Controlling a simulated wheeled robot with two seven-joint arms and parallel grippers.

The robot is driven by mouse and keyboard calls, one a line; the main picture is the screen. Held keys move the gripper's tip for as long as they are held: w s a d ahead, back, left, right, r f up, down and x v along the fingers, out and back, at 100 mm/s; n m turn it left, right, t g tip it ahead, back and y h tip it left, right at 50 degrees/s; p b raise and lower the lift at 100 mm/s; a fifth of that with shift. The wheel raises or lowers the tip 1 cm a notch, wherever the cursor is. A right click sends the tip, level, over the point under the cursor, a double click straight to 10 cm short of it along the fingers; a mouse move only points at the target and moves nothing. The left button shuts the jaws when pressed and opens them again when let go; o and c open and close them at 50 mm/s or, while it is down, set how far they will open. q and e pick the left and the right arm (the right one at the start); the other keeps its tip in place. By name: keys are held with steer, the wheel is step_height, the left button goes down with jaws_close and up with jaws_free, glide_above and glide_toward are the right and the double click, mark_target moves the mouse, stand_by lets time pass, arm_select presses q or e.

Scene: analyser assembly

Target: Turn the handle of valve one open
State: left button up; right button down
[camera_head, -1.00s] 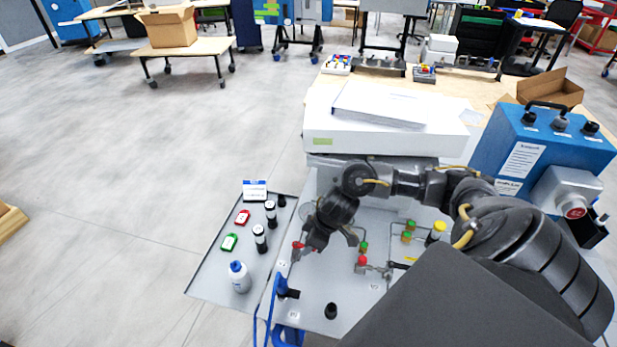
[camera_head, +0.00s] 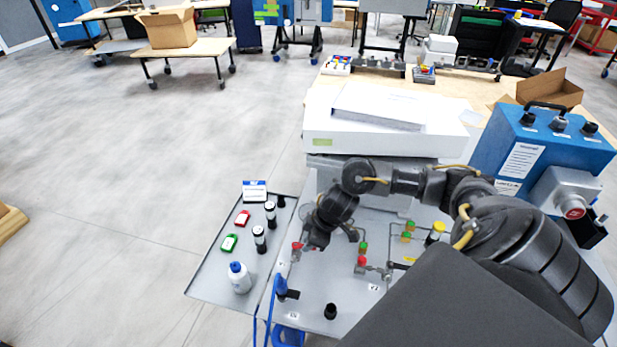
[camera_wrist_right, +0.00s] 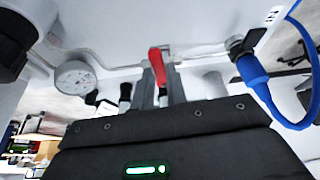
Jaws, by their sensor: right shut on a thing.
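A red valve handle (camera_head: 296,247) sits at the left side of the grey panel (camera_head: 345,285). My right gripper (camera_head: 301,254) is at this handle, with its wrist tilted over it. In the right wrist view the red handle (camera_wrist_right: 157,66) stands between the two fingers of my right gripper (camera_wrist_right: 160,88), which is shut on it. The valve body under the handle is mostly hidden by the gripper. Another red-handled valve (camera_head: 362,261) is farther right on the panel, clear of the gripper. I cannot read the small valve labels. My left gripper is out of view.
A side tray (camera_head: 205,283) to the left holds a white bottle (camera_head: 239,278), dark vials and red and green pieces. A blue hose (camera_wrist_right: 252,75) and a round gauge (camera_wrist_right: 75,77) are near the gripper. A blue box (camera_head: 540,145) stands at right.

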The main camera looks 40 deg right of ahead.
steer(key=n, duration=0.2)
steer(key=w+d+n+g, duration=0.1)
steer(key=n, duration=0.1)
steer(key=shift+y, duration=0.4)
steer(key=n+g, duration=0.1)
steer(key=n, duration=0.1)
steer(key=w+n+b, duration=0.1)
steer(key=n, duration=0.1)
steer(key=shift+w+d+f+g+y, duration=0.1)
steer(key=shift+w+d+g+y, duration=0.1)
steer(key=shift+g+y, duration=0.2)
steer(key=shift+w+n+g+b, duration=0.3)
steer(key=shift+n+g, duration=0.1)
steer(key=shift+n, duration=0.5)
steer(key=n, duration=0.1)
steer(key=w+n+g, duration=0.1)
steer(key=n, duration=0.1)
steer(key=shift+w+a, duration=0.1)
steer(key=shift+w+a+n+g+h+p, duration=0.15)
steer(key=shift+w+n+g+h+p, duration=0.2)
steer(key=shift+n, duration=0.65)
steer(key=shift+w+a+n+g+h+p, duration=0.15)
steer(key=shift+n+g, duration=0.3)
steer(key=shift+n, duration=0.55)
steer(key=c, duration=1.4)
jaws_free()
